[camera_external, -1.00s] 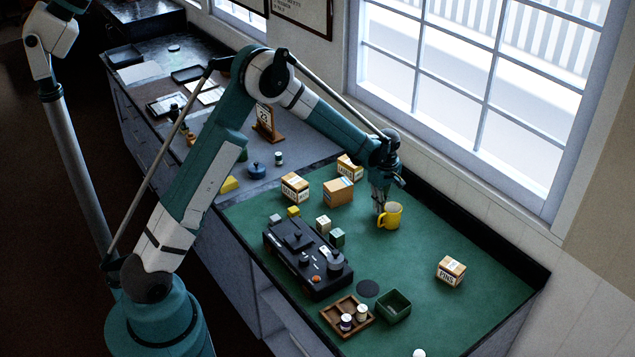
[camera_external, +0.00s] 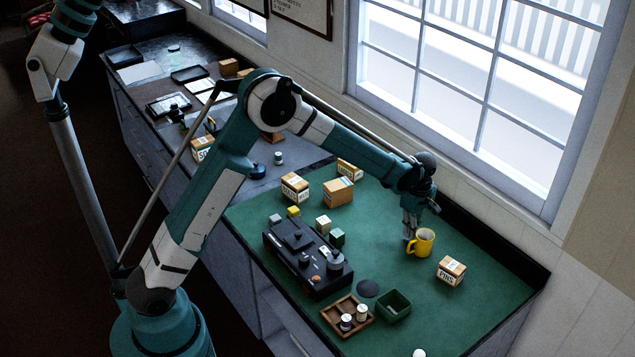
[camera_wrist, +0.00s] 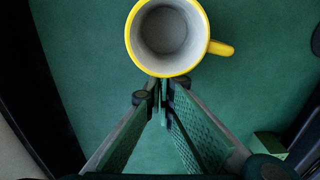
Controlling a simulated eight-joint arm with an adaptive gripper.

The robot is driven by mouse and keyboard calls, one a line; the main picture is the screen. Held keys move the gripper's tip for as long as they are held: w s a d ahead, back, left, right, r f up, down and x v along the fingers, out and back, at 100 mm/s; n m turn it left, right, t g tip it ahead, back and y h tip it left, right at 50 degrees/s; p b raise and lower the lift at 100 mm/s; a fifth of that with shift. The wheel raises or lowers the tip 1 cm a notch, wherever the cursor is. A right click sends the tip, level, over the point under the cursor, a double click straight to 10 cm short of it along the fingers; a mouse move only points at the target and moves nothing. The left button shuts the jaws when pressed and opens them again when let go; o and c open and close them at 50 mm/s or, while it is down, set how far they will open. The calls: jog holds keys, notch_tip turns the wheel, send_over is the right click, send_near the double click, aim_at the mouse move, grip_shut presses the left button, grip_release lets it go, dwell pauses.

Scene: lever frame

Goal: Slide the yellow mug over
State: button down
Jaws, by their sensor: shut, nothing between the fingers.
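The yellow mug (camera_external: 422,243) stands upright on the green mat (camera_external: 480,300), with a small gap to the "PINS" box. In the wrist view the mug (camera_wrist: 167,38) is seen from above, empty and grey inside, its handle pointing right. My gripper (camera_external: 408,240) is low beside the mug, on its left in the external view. In the wrist view the closed fingertips (camera_wrist: 162,92) are right at the mug's near rim, with nothing held between them. I cannot tell if they touch the mug's wall.
The "PINS" box (camera_external: 451,270) stands right of and nearer than the mug. A black device (camera_external: 307,262), a dark round disc (camera_external: 368,288), a green tray (camera_external: 394,305) and a wooden tray (camera_external: 347,315) lie nearer. Boxes (camera_external: 338,191) stand at the back left.

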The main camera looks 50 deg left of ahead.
jog(key=shift+a, duration=0.1)
dwell(0.3)
jog(key=shift+a, duration=0.75)
jog(key=shift+a+b, duration=0.45)
jog(key=shift+a, duration=0.7)
notch_tip(320, 180, up, 10)
